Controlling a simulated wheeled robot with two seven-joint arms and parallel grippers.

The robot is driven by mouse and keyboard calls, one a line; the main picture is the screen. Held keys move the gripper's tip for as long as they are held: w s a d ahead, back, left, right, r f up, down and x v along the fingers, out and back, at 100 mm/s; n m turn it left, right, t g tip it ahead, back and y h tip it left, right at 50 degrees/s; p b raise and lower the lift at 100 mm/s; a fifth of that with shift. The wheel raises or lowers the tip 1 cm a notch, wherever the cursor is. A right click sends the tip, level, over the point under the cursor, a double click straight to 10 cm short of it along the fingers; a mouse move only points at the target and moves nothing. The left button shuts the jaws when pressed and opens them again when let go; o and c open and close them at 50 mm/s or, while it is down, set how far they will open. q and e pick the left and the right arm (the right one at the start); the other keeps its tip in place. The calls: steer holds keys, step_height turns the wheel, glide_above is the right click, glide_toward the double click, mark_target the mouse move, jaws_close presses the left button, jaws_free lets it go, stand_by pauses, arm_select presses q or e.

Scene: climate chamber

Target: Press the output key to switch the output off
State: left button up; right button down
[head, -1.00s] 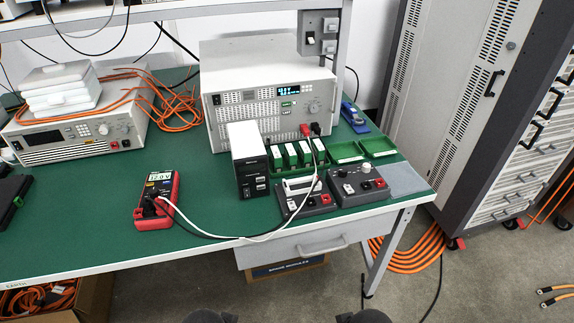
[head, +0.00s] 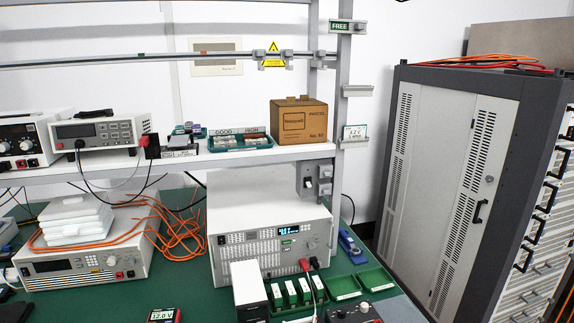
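A large white power supply (head: 240,212) stands on the green bench in the lower middle of the head view. Its blue display (head: 289,231) is lit, but the digits are too small to read surely. A small green label (head: 286,242) sits under the display, and a knob (head: 312,244) is to its right. I cannot tell which of the small front keys is the output key. A red plug (head: 304,265) and a black plug sit at its lower right. A red multimeter (head: 163,315), cut by the bottom edge, reads about 12.0 V. Neither of my grippers is in view.
A white box (head: 248,284) and green trays (head: 375,278) stand before the supply. A second instrument (head: 75,268) with orange cables is at left. A shelf (head: 225,155) with a cardboard box (head: 299,122) overhangs the bench. A tall grey cabinet (head: 450,150) is at right.

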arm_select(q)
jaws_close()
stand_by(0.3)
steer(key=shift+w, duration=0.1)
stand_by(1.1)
